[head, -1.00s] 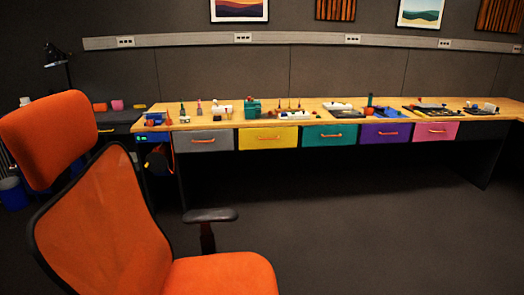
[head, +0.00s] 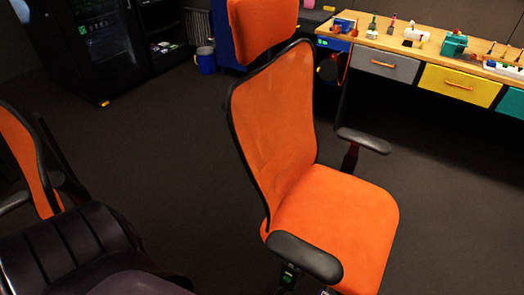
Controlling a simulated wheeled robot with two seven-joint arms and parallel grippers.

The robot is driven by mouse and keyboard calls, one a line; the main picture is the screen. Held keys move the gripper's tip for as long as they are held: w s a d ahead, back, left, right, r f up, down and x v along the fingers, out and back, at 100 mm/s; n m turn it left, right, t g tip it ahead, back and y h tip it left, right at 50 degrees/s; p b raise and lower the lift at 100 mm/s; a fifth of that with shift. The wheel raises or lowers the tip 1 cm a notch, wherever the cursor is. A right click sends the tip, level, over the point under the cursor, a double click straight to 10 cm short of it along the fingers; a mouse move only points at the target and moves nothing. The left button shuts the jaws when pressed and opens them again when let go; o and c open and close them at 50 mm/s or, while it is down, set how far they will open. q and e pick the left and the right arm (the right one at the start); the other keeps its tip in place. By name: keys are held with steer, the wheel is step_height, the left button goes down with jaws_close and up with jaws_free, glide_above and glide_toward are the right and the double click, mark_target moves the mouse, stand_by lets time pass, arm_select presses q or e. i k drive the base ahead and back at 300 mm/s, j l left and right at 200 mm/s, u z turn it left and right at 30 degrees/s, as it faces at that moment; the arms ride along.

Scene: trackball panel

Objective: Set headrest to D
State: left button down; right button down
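The orange headrest (head: 262,28) sits above the mesh back of the orange office chair (head: 280,115) in the head view. Its top is cut off by the upper picture edge. The chair has an orange seat (head: 345,215) and black armrests, one near (head: 305,257) and one far (head: 363,140). I cannot read any letter or position mark on the headrest. Neither of my grippers is in view.
A second orange chair back (head: 25,160) stands at the left edge. A workbench with coloured drawers (head: 460,84) runs along the upper right. A glass-fronted cabinet (head: 105,40) and a blue bin (head: 206,60) stand behind. Dark floor (head: 175,150) is clear left of the chair.

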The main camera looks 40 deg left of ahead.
mark_target(257, 26)
steer(key=i+j+u, duration=0.1)
steer(key=u, duration=1.1)
steer(key=l+u, duration=0.25)
steer(key=u, duration=0.25)
steer(key=l+u, duration=0.2)
steer(key=u, duration=0.3)
steer(key=k+l+u, duration=0.15)
steer(key=u, duration=0.3)
